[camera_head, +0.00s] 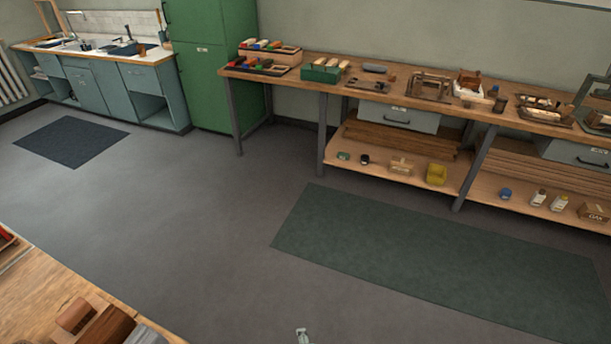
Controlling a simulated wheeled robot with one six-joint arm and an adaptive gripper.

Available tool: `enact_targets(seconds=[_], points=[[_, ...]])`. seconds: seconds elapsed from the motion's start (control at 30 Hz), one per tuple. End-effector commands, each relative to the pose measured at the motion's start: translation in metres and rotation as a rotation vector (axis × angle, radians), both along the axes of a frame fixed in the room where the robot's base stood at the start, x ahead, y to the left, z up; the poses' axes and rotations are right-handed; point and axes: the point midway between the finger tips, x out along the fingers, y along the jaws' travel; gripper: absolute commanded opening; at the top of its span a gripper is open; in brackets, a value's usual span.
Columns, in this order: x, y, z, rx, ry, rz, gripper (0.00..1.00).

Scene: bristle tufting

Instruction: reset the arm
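A small pale grey tip shows at the bottom edge of the head view, right at the middle. It looks like the end of my gripper (302,336), but most of it is cut off by the frame. I cannot tell whether it is open or shut, or whether it holds anything. It appears over the bare grey floor (220,240), apart from the benches. The rest of my arm is out of view.
A long workbench (335,82) with trays and tools runs along the back wall. A green cabinet (212,60) and sink counter (140,58) stand left. A wooden table corner (35,290) with blocks is at lower left. The green mat (430,260) is clear.

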Motion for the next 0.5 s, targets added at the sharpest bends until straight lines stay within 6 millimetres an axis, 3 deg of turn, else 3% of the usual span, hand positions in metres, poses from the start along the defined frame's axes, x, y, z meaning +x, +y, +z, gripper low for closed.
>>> enact_targets(seconds=[0.03, 0.27, 0.5], points=[[-0.015, -0.018, -0.005, 0.039, -0.006, -0.043, 0.59], [-0.072, -0.072, -0.002, 0.253, -0.057, -0.231, 0.59], [-0.136, -0.117, 0.023, 0.489, -0.114, -0.426, 0.59]])
